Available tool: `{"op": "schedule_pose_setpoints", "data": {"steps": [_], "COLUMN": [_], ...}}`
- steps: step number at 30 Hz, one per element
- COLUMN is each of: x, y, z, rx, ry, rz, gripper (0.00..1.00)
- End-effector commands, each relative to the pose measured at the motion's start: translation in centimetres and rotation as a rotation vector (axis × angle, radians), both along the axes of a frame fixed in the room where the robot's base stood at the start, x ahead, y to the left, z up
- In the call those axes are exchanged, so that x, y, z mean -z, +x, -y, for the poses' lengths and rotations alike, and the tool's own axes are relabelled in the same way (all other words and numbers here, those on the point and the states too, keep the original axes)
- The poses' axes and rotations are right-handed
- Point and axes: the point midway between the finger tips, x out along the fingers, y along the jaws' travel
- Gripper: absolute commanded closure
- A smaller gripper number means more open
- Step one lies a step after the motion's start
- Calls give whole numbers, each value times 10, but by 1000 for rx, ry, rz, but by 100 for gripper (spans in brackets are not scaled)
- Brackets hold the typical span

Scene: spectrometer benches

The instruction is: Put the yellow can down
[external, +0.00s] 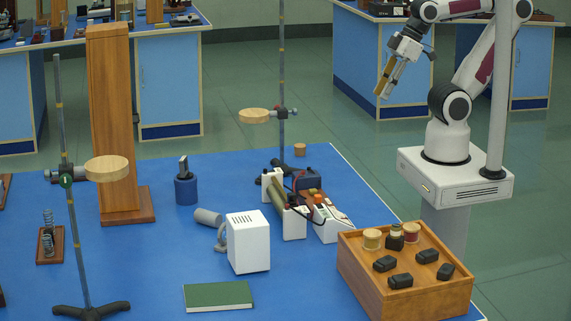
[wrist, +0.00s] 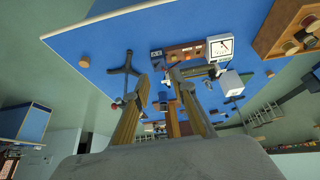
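I cannot make out a yellow can in either view. My gripper (external: 383,94) is raised high above the floor beyond the table's right edge in the external view, pointing down and to the left. In the wrist view its two tan fingers (wrist: 161,78) stand apart. No can shows between them, only the distant bench scene. The blue table (external: 150,252) is below and to the left of my gripper in the external view.
A wooden box (external: 358,272) with spools and black blocks on top stands at the table's right front. A white box (external: 247,243), a green book (external: 218,295), a tall wooden column (external: 112,125) and ring stands (external: 282,75) occupy the table. Bare blue patches lie between them.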

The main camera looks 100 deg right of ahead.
Motion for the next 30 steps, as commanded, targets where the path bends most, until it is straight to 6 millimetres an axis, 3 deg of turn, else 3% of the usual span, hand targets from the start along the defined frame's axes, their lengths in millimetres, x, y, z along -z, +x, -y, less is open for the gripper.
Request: {"op": "schedule_pose_setpoints", "data": {"steps": [8,17,23,30], "x": [-5,-14,-19,-18], "y": [33,106,156,210], "z": [6,6,-8,-38], "rx": [-24,-108,-191,-318], "ry": [-51,-149,-197,-230], "rz": [47,163,248,346], "gripper": [75,75,75,75]}}
